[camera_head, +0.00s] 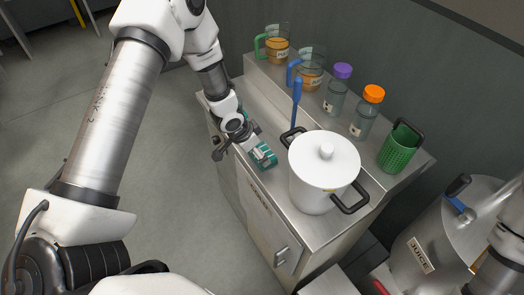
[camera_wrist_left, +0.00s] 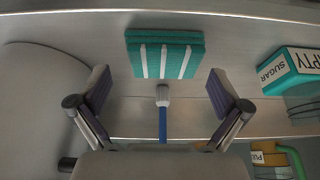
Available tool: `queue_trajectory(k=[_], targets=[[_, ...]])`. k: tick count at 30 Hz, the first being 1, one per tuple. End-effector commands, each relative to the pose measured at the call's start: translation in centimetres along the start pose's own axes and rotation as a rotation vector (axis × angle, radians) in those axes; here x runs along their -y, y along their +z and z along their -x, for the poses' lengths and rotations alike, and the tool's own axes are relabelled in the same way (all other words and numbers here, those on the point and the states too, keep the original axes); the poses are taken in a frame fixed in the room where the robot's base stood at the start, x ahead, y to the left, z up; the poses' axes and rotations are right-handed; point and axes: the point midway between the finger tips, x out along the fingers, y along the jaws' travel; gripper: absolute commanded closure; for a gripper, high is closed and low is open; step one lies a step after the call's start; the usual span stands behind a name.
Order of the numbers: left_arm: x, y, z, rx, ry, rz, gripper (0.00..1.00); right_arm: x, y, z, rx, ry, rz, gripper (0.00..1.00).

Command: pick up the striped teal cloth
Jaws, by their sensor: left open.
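The striped teal cloth (camera_head: 264,156) lies folded on the steel counter, left of the white pot. In the left wrist view the cloth (camera_wrist_left: 152,58) shows white stripes and lies ahead of the fingers, centred between them. My left gripper (camera_head: 238,146) is close beside the cloth in the head view. In the left wrist view my left gripper (camera_wrist_left: 158,82) is open, with nothing held between its fingers. My right gripper is out of view.
The white lidded pot (camera_head: 323,165) stands close to the cloth. A teal sugar box (camera_wrist_left: 292,70) lies to the right in the wrist view. Jugs, bottles (camera_head: 366,112) and a green basket (camera_head: 398,150) line the raised back shelf.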

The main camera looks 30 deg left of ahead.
Motion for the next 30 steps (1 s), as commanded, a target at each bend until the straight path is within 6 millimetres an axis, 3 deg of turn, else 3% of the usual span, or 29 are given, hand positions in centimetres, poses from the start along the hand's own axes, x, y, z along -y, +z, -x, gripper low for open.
queue_trajectory(k=[4, 11, 14, 15, 24, 30], targets=[[-0.1, 0.0, -2.2, 0.002, 0.001, 0.0, 0.0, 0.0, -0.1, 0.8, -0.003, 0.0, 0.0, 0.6], [-0.1, 0.0, -2.7, 0.0, 0.001, 0.001, 0.0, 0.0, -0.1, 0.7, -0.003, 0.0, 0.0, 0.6], [-0.1, 0.0, -2.7, 0.0, 0.001, 0.002, 0.35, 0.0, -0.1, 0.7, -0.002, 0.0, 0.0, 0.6], [-0.1, 0.0, -2.7, 0.0, 0.001, 0.002, 0.41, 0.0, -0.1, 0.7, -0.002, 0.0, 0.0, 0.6], [-0.1, 0.0, -2.6, 0.001, 0.001, 0.002, 0.41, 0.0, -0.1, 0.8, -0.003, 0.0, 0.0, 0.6], [-0.1, -0.5, -1.2, 0.001, 0.001, 0.002, 0.41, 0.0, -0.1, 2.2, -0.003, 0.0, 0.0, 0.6]])
